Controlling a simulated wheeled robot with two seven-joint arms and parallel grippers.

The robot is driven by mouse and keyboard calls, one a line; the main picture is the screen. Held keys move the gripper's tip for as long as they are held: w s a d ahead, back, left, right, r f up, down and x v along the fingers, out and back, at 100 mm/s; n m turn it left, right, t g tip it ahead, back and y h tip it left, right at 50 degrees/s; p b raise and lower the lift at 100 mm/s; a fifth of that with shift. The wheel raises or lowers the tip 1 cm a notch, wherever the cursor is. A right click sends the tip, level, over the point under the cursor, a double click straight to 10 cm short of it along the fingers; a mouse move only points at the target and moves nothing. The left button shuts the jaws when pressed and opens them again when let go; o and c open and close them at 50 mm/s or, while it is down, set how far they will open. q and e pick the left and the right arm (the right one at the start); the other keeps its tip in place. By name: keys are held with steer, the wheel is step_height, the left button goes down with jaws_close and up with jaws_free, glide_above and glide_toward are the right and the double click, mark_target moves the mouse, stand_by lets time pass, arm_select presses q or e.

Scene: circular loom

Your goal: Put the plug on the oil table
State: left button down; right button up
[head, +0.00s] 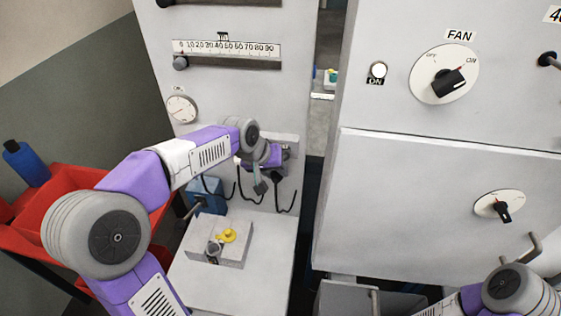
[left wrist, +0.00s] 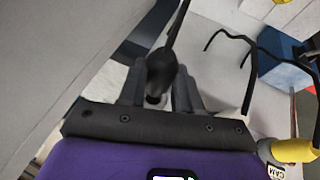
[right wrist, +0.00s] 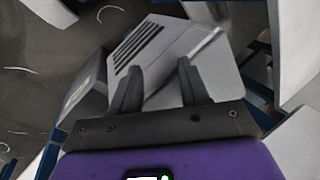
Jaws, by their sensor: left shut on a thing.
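My left gripper (head: 262,183) is in front of the hooked panel, above the white table. In the left wrist view the left gripper (left wrist: 160,95) is shut on the black plug (left wrist: 161,70), whose dark cord runs up from it. In the head view I cannot clearly make out the plug at the gripper. A white table (head: 262,265), which I take for the oil table, stands below and carries a pale block (head: 235,252) with a yellow part (head: 228,236). My right gripper (right wrist: 158,90) is open and empty in the right wrist view; the head view shows only its arm.
Black hooks (head: 285,207) stick out of the panel close to my left gripper. A blue box (head: 208,195) stands behind the block. A red cart (head: 55,225) with a blue bottle (head: 24,162) is at the left. A grey cabinet (head: 420,200) fills the right.

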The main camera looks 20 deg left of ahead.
arm_select(q)
steer(key=shift+f, duration=0.1)
arm_select(e)
steer(key=shift+f, duration=0.3)
